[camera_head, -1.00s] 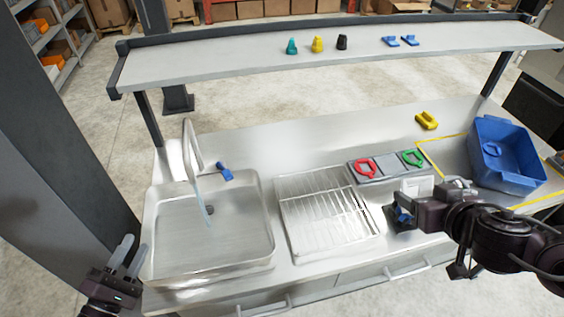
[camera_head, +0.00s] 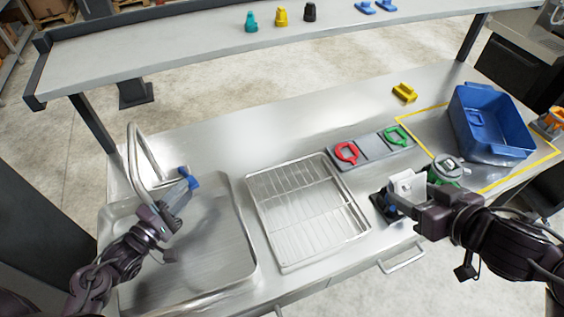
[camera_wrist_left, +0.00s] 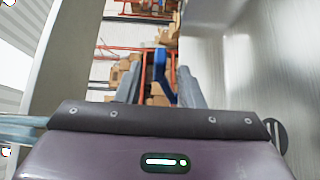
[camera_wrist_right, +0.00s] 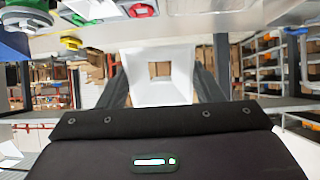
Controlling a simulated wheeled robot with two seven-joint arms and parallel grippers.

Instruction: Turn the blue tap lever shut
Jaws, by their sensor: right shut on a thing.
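The blue tap lever (camera_head: 190,180) sits beside the curved metal tap (camera_head: 138,165) at the back of the sink (camera_head: 215,265). My left gripper (camera_head: 178,198) is over the sink with its fingers at the lever. In the left wrist view the lever (camera_wrist_left: 160,65) shows between the two fingers, which stand apart; I cannot tell whether they touch it. The tap's outlet is partly behind my left gripper, and no water stream is clear in the head view. My right gripper (camera_head: 402,204) is shut on a white piece with a square hole (camera_wrist_right: 158,80), right of the drying rack.
A wire drying rack (camera_head: 305,210) lies right of the sink. Behind it is a grey holder (camera_head: 370,150) with red and green rings. A blue bin (camera_head: 495,130) stands at the right. A raised shelf (camera_head: 200,42) spans the back, carrying small coloured items.

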